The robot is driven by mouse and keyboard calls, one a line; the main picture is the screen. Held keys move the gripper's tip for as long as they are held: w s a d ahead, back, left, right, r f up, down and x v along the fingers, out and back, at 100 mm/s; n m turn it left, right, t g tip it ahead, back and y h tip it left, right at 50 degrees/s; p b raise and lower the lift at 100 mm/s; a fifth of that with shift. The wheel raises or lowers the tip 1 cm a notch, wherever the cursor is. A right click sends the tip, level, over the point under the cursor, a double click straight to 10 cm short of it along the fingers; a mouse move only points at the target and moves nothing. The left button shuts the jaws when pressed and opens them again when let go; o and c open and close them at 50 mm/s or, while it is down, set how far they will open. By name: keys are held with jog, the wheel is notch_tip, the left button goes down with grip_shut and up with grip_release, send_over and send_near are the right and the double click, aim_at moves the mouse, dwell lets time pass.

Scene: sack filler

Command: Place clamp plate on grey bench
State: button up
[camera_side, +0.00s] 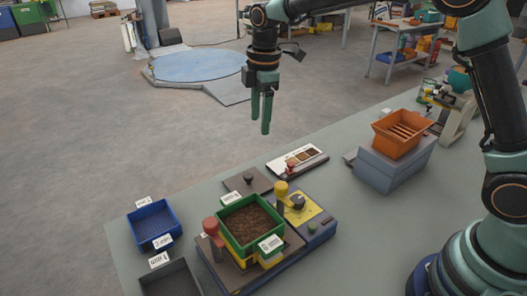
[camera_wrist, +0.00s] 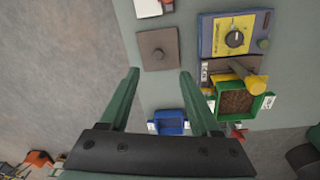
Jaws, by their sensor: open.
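A flat grey-brown square plate with a small dark knob, which looks like the clamp plate (camera_side: 239,181), appears to lie flat on the grey bench (camera_side: 340,225), behind the green-rimmed bin. In the wrist view the plate (camera_wrist: 151,58) shows whole, just beyond my fingertips. My gripper (camera_side: 260,126) is open and empty, pointing down, raised well above the bench and apart from the plate. In the wrist view its two green fingers (camera_wrist: 159,72) stand spread, with bare bench between them.
The green-rimmed bin of brown material (camera_side: 252,222) sits on a machine with a red knob and a yellow post. A yellow-topped dial unit (camera_side: 303,207) stands beside it. A blue bin (camera_side: 152,224) is at left. An orange crate (camera_side: 400,133) rests on a grey block at right.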

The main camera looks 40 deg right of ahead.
jog(key=s+d+r+m+t, duration=0.2)
jog(key=s+d+r+m, duration=0.2)
jog(key=s+r+m, duration=0.15)
jog(key=s+d+m+t, duration=0.1)
jog(key=s+d+m, duration=0.2)
jog(key=s+m, duration=0.2)
jog(key=s+d+m+t, duration=0.1)
jog(key=s+d+m, duration=0.2)
jog(key=s, duration=0.6)
jog(key=shift+s+d+m+t, duration=0.25)
jog(key=shift+m+t, duration=0.15)
jog(key=shift+m, duration=0.45)
